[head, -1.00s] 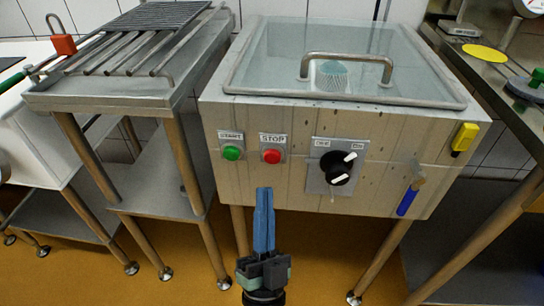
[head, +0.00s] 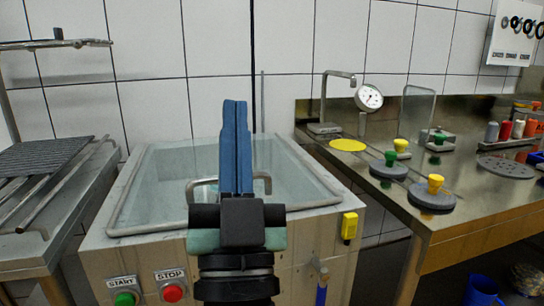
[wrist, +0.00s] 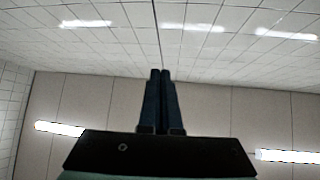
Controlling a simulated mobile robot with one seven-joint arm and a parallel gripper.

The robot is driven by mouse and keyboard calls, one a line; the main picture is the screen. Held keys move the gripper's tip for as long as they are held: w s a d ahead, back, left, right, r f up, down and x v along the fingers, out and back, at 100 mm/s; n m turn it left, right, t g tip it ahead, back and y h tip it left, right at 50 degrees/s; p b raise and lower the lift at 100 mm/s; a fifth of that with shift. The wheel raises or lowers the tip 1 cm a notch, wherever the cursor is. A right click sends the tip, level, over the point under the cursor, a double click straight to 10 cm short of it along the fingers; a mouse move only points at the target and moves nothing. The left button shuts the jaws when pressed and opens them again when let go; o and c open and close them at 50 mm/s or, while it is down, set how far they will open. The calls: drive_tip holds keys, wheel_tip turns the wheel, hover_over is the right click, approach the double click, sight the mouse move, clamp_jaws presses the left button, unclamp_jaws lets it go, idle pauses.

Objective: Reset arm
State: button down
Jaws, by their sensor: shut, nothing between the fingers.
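My gripper (head: 236,150) points upward in the middle of the head view, in front of the glass-lidded machine. Its two blue fingers are together with nothing between them. In the wrist view the fingers (wrist: 161,100) are also side by side, with white tiled wall or ceiling and light strips behind them. The machine's lid (head: 155,185) is down, and its bar handle is partly hidden behind my gripper. The dial on the machine's front is hidden by my arm.
A metal counter (head: 470,215) at the right holds a dial gauge (head: 369,97), a yellow disc (head: 348,145) and several grey lids with knobs. A rack (head: 45,160) stands on the left table. A green START button (head: 124,299) and red STOP button (head: 173,293) sit on the machine's front.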

drive_tip(key=s+d+r+n+h+p, duration=0.1)
drive_tip(key=s+d+r, duration=0.1)
drive_tip(key=s+r, duration=0.3)
drive_tip(key=s+d+r+h+p, duration=0.15)
drive_tip(key=s+r, duration=0.25)
drive_tip(key=r, duration=0.4)
wheel_tip(320, 180, up, 31)
drive_tip(key=p, duration=3.1)
drive_tip(key=shift+w, duration=0.4)
drive_tip(key=shift+d+f, duration=0.1)
